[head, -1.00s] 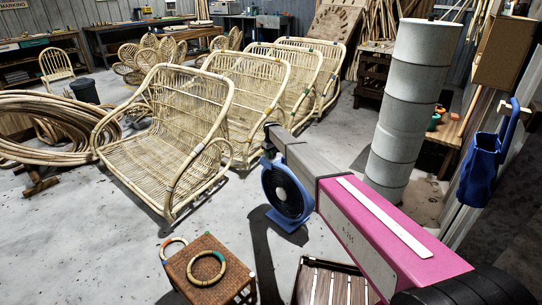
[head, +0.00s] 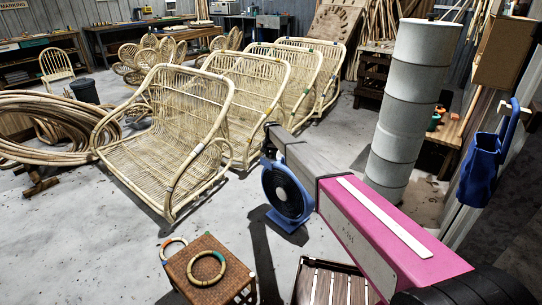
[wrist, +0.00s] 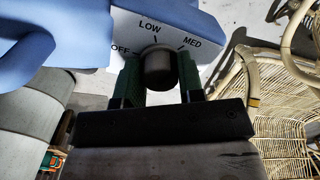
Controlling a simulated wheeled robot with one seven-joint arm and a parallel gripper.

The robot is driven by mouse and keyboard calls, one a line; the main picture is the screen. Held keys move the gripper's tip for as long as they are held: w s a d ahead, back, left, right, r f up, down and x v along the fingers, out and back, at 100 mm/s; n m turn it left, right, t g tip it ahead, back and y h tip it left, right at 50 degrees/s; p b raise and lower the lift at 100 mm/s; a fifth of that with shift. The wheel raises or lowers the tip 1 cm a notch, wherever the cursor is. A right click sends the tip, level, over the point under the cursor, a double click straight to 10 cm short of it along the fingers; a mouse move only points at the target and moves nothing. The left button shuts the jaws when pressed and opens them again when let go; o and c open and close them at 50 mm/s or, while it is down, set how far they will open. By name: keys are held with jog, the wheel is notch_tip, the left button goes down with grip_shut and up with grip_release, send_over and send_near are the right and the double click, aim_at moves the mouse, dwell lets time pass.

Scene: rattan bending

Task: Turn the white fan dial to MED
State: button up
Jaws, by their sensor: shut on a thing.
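The blue fan (head: 287,192) stands on the floor beyond my arm in the head view. In the wrist view its blue body (wrist: 50,30) carries a white dial panel (wrist: 172,28) marked OFF, LOW and MED. The dial knob (wrist: 158,68) looks grey-brown in this shade, not white. My gripper (wrist: 159,76) has its two dark green fingers on either side of the knob, shut on it. I cannot see a pointer on the knob, so I cannot tell which mark it is turned to. In the head view the dial and my fingertips are hard to make out.
Rattan chairs (head: 165,150) stand in a row left of the fan. A grey column of stacked drums (head: 400,115) stands to its right. A wicker stool (head: 190,268) with rings and a slatted crate (head: 330,283) are in front. Some bare floor lies left of the fan.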

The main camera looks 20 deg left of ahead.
aim_at(271, 154)
jog(key=shift+d+m, duration=0.1)
jog(key=shift+m, duration=1)
jog(key=o, duration=0.9)
jog(key=shift+r, duration=0.15)
notch_tip(271, 154, up, 11)
jog(key=shift+f, duration=0.2)
jog(key=shift+d, duration=0.1)
